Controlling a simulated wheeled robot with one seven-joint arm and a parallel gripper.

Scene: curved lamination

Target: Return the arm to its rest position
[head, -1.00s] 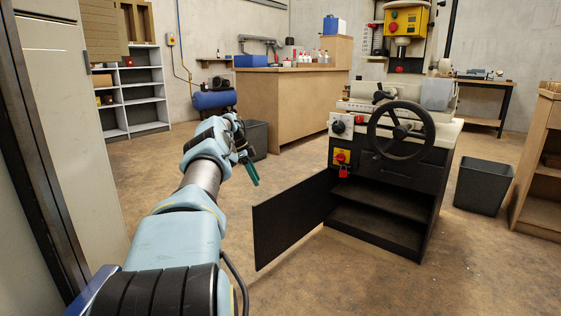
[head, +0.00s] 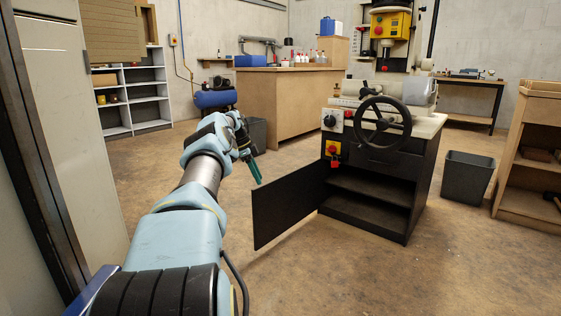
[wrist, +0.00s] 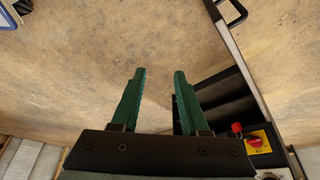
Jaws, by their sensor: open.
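My arm reaches forward from the bottom left of the head view, bent at its far end. My gripper (head: 257,172) hangs there with its green fingers pointing down and to the right, in front of the bin and left of the black machine cabinet. In the wrist view my gripper (wrist: 158,75) shows two green fingers apart, with only brown floor between their tips. It is open and empty. The machine cabinet's open door (head: 290,203) stands to the right of my gripper in the head view, apart from it.
The machine (head: 375,165) has a large handwheel and open lower shelves. A dark bin (head: 467,178) and a wooden shelf unit (head: 530,165) stand at right. A tall pale cabinet (head: 60,120) is close at left. Floor (head: 330,280) in front is clear.

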